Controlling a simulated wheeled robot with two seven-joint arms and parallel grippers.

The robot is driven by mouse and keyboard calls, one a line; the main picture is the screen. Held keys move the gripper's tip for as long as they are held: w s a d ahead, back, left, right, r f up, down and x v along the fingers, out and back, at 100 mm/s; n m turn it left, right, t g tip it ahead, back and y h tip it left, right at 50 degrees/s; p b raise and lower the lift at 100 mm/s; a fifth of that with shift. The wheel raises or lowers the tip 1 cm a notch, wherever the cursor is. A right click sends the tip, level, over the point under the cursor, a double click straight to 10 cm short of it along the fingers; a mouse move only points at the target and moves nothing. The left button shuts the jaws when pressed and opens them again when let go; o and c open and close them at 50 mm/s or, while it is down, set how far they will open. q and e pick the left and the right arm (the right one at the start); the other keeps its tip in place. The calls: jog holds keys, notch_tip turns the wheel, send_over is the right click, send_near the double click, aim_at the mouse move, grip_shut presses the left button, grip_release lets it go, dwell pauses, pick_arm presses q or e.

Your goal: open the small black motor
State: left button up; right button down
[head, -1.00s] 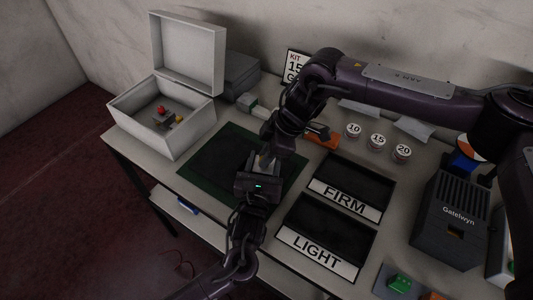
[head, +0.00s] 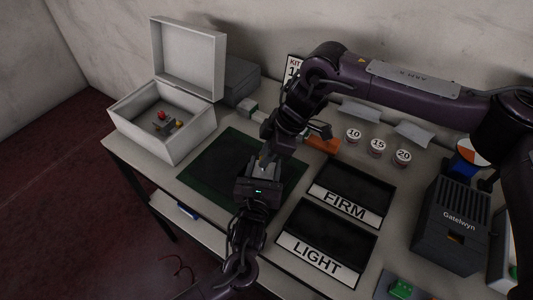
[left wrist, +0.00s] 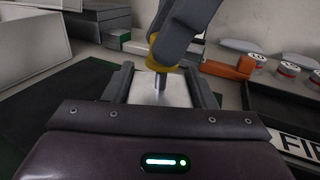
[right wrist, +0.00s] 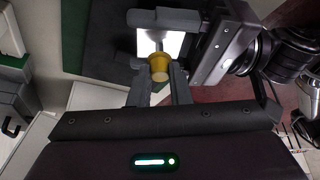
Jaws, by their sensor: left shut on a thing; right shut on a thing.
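My left gripper (left wrist: 160,90) is shut on a pale silver-grey block with a metal post (left wrist: 160,84) standing up from it. In the head view the left gripper (head: 262,168) is over the dark green mat (head: 215,165). My right gripper (right wrist: 158,78) comes from above and is shut on a yellow cap (right wrist: 159,66). The cap, also in the left wrist view (left wrist: 164,63), is at the top of the post; I cannot tell whether it still touches it. No black motor body shows clearly; the fingers hide much of the held part.
An open white box (head: 150,138) with red- and yellow-topped parts stands at the left. Dark FIRM (head: 352,182) and LIGHT (head: 330,225) trays lie right of the mat. An orange object (head: 322,143) and numbered jars (head: 378,146) are behind. A dark Gatelwyn machine (head: 450,220) stands at the right.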

pick_arm(q)
jog(key=shift+r, duration=0.1)
pick_arm(e)
jog(key=shift+r, duration=1.95)
pick_arm(q)
jog(key=o, duration=1.4)
jog(key=shift+o, duration=0.3)
jog(key=shift+s, duration=0.1)
